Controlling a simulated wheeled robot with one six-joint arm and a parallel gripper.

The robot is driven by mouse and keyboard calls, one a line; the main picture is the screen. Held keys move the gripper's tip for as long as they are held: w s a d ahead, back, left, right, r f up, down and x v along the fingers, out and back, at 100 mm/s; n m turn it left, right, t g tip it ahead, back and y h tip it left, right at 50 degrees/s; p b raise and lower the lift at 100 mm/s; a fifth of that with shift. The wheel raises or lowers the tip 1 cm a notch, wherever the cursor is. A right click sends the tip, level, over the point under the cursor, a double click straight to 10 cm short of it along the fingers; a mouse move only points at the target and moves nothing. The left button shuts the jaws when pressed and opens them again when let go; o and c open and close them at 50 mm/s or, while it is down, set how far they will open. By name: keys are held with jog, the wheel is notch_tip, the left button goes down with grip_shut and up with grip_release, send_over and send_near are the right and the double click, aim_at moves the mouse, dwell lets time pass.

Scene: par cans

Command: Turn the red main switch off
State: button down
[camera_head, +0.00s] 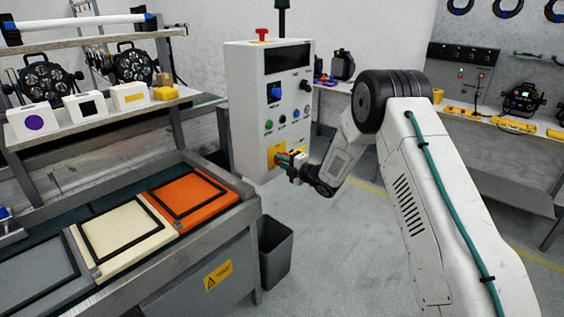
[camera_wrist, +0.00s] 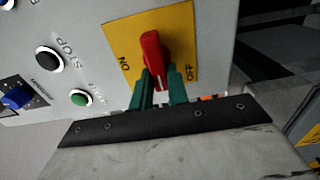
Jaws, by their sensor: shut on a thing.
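The red main switch (camera_wrist: 151,55) is a knob on a yellow plate (camera_wrist: 181,30) marked ON at the left and OFF at the right. In the wrist view the knob stands nearly upright in the picture, its white line pointing between the two marks. My gripper (camera_wrist: 157,88) is shut on the lower part of the knob with its green fingers on either side. In the head view my gripper (camera_head: 283,160) is at the low front of the white control cabinet (camera_head: 245,110), where the yellow plate (camera_head: 271,152) shows only in part and the knob is mostly hidden.
A black STOP button (camera_wrist: 48,58), a green START button (camera_wrist: 80,98) and a blue knob (camera_wrist: 16,98) sit beside the plate. A red mushroom button (camera_head: 262,34) tops the cabinet. A workbench (camera_head: 225,212) stands left, a dark bin (camera_head: 275,250) below.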

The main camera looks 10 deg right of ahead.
jog(key=shift+f, duration=0.1)
dwell(0.3)
jog(key=c, duration=1.4)
grip_release()
jog(key=shift+o, duration=0.2)
jog(key=v, duration=0.8)
